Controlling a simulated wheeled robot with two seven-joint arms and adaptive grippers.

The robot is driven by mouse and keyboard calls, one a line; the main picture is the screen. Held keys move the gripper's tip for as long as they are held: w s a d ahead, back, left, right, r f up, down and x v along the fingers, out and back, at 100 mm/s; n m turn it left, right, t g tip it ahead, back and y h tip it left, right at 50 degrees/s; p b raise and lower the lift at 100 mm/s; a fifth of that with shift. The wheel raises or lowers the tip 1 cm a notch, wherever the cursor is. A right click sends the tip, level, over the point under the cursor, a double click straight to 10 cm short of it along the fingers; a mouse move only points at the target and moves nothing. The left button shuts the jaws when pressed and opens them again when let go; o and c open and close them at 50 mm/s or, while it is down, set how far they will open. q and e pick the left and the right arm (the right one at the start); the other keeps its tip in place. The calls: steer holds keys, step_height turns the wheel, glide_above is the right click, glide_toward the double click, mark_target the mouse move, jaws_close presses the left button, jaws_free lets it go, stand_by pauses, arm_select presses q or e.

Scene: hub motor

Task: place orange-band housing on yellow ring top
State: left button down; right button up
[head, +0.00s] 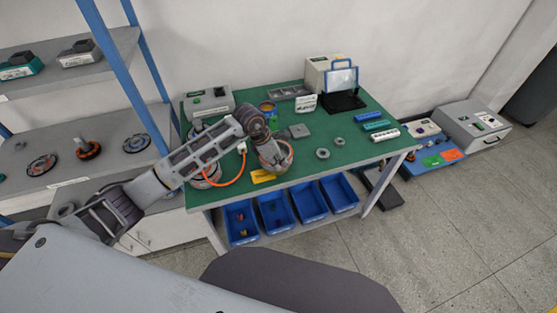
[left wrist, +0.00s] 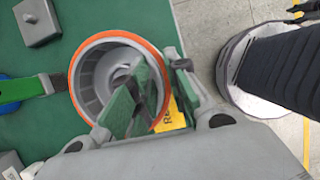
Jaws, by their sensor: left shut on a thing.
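The orange-band housing (head: 288,160), a grey round cup with an orange rim, is at the table's front edge area. It also shows in the left wrist view (left wrist: 84,88), open side toward the camera. My left gripper (head: 271,150) is shut on its wall. In the left wrist view the gripper (left wrist: 150,90) has one green-padded finger inside the cup and the other outside the rim. Whether the housing touches the table is unclear. A small yellow-orange round part (head: 267,106) stands behind the gripper; I cannot tell if it is the yellow ring.
A yellow card (head: 262,177) lies on the green table (head: 330,125) near the housing. An orange cable (head: 226,184) is left of it. Two small grey rings (head: 323,154) lie to the right. Blue bins (head: 308,201) sit below the front edge. A shelf (head: 85,170) stands left.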

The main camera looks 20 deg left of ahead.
arm_select(q)
steer(key=c, duration=1.4)
jaws_free()
steer(key=shift+o, duration=0.2)
steer(key=b+v, duration=0.1)
steer(key=v, duration=1.1)
